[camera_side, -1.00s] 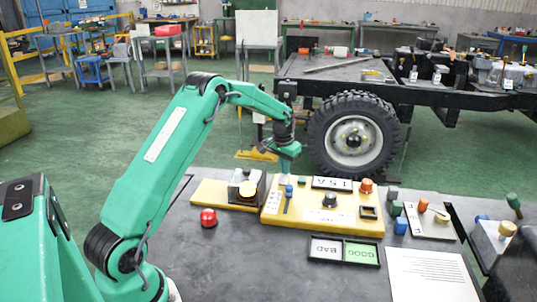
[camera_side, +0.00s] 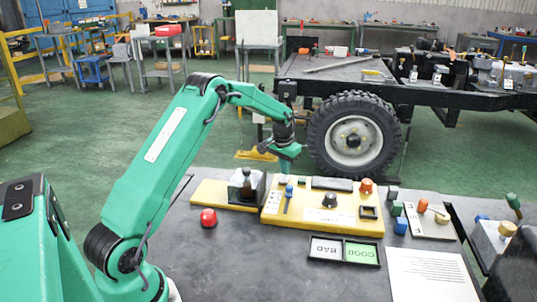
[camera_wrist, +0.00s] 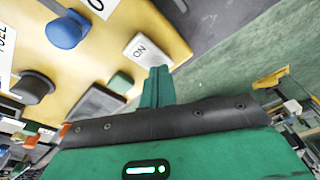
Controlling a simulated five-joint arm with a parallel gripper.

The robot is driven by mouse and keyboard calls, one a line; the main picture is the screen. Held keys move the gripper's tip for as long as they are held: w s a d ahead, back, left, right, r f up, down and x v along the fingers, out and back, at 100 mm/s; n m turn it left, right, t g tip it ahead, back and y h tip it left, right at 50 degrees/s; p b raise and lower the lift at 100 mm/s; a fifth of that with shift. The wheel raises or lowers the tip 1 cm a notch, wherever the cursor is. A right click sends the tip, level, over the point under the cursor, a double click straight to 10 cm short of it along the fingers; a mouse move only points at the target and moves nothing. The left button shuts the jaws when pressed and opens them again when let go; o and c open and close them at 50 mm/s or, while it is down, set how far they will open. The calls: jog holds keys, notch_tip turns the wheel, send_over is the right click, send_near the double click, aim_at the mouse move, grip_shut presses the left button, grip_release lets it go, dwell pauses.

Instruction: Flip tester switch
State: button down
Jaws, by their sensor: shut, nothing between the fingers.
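The yellow tester board (camera_side: 340,225) lies on the dark bench, with a blue switch knob (camera_side: 289,188) at its left. The knob also shows in the wrist view (camera_wrist: 67,30), apart from my fingers. A white ON label (camera_wrist: 144,48) is close beside my fingertips. My gripper (camera_side: 285,168) points down at the far left edge of the board, its green fingers (camera_wrist: 157,76) together and empty. The tester's display (camera_side: 332,184) is dark. The lamp (camera_side: 248,188) in its dark holder looks unlit. I cannot tell exactly which switch position the knob is in.
A small green block (camera_wrist: 121,80) and a black dial (camera_side: 330,200) stand on the board. A red button (camera_side: 208,217) is left of it. A BAD/GOOD tray (camera_side: 344,262) and white sheet (camera_side: 430,275) lie in front. Small coloured parts stand at right.

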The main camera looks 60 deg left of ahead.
jog(key=shift+r, duration=3.3)
jog(key=s+d+r+m+t, duration=0.1)
jog(key=s+d+r+t, duration=0.1)
jog(key=s+d+r, duration=1.2)
jog(key=s+d+m+t, duration=0.1)
jog(key=s+d, duration=0.4)
jog(key=s, duration=0.4)
jog(key=s+d+m+t, duration=0.1)
jog(key=s+d, duration=0.4)
jog(key=s, duration=0.4)
jog(key=shift+s+f+h, duration=0.25)
jog(key=shift+s+h, duration=0.05)
jog(key=shift+s, duration=0.1)
